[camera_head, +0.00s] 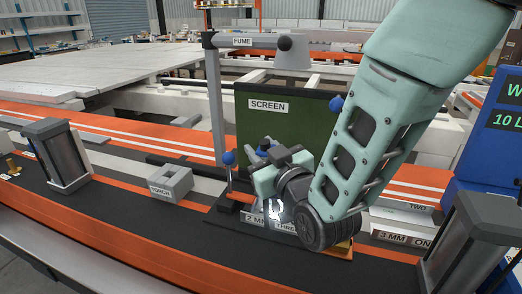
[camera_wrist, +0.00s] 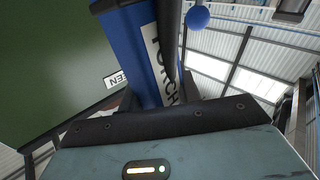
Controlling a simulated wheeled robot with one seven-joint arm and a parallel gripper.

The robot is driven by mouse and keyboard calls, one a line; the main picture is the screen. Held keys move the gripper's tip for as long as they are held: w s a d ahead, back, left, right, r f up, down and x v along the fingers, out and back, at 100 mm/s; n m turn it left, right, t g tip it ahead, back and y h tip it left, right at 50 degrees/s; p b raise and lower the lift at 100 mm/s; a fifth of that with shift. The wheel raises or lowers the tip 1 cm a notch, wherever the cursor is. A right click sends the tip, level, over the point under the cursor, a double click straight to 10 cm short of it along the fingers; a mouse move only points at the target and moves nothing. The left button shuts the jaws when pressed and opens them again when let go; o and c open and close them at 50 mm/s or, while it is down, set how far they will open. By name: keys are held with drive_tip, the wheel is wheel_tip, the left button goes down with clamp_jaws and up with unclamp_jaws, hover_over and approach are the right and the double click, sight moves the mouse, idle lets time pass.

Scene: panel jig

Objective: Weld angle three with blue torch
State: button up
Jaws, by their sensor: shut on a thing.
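The blue torch (camera_head: 265,144) is mostly hidden behind my wrist in the head view. In the wrist view the blue torch (camera_wrist: 128,45) fills the upper middle, with a white TORCH label on its side. My gripper (camera_head: 268,158) is shut on it, in front of the green screen. The plate marked THREE (camera_head: 285,227) lies below my wrist, beside a 2 MM label. A small white glow (camera_head: 275,209) shows just above it. My wrist hides much of the angle, and I cannot tell whether the torch tip touches it.
The green SCREEN panel (camera_head: 285,125) stands behind my gripper, with the FUME arm (camera_head: 290,50) above. Blue-knobbed clamps (camera_head: 229,158) flank the work. An empty grey TORCH holder (camera_head: 172,184) sits to the left. Plates marked TWO and ONE (camera_head: 405,222) lie at right.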

drive_tip(key=s+d+b, duration=0.2)
drive_tip(key=d+b, duration=0.3)
drive_tip(key=d, duration=0.1)
drive_tip(key=shift+s+d, duration=0.2)
drive_tip(key=shift+d, duration=0.1)
idle(7.1)
